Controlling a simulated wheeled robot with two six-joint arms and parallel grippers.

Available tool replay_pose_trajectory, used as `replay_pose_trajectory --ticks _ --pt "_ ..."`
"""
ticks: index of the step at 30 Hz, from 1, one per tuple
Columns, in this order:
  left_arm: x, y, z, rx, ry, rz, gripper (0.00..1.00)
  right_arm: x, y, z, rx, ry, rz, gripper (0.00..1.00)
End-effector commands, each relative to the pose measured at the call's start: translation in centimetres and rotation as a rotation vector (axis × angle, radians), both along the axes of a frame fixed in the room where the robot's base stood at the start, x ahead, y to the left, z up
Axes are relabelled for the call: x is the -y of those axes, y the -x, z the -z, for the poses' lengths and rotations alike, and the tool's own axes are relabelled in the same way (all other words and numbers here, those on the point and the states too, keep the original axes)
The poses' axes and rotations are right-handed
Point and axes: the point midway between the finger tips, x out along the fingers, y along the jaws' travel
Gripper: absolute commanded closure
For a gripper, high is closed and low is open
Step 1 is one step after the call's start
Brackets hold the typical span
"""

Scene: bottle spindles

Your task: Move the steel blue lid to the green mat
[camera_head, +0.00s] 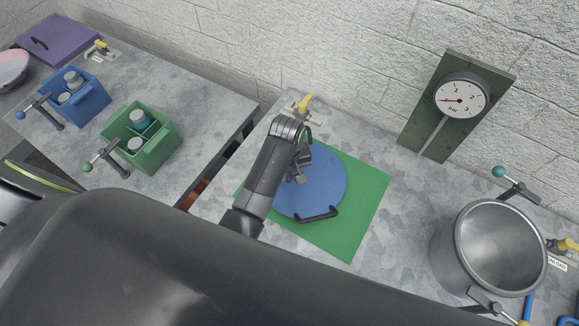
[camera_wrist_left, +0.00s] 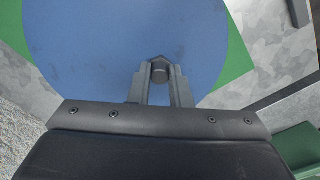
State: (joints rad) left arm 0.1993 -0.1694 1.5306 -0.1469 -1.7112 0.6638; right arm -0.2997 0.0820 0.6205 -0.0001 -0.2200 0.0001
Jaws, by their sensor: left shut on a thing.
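The steel blue lid (camera_head: 327,182) is a flat round disc with dark handles. It lies over the green mat (camera_head: 370,205), and mat shows around its edge. Whether it rests fully on the mat or is slightly above, I cannot tell. My left gripper (camera_head: 298,176) is over the left part of the lid. In the left wrist view the lid (camera_wrist_left: 90,45) fills the middle, and the gripper (camera_wrist_left: 160,75) is shut on a dark knob or handle of it. Green mat (camera_wrist_left: 238,50) shows at both sides there. My right gripper is not in view.
An open steel pot (camera_head: 490,245) with clamps stands at the right. A gauge (camera_head: 460,98) on a dark board leans at the wall. A green box (camera_head: 150,150) and a blue box (camera_head: 80,100) stand on the left table, across a gap. A yellow-handled valve (camera_head: 304,103) is behind the mat.

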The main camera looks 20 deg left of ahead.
Motion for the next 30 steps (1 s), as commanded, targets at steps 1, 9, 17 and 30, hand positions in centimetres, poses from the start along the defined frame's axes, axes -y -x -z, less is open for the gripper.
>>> replay_pose_trajectory --ticks 1,9,17,30 --pt "0.0 -0.1 0.2 0.001 0.001 0.000 1.00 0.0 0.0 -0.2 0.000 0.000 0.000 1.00" --pt "0.0 -0.1 3.1 0.001 0.000 0.001 1.00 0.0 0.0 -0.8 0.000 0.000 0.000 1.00" --pt "0.0 -0.1 3.8 0.004 0.001 0.001 1.00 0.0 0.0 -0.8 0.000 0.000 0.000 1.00" --pt "0.0 0.1 4.2 -0.003 -0.001 0.001 0.61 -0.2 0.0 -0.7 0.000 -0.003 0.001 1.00"
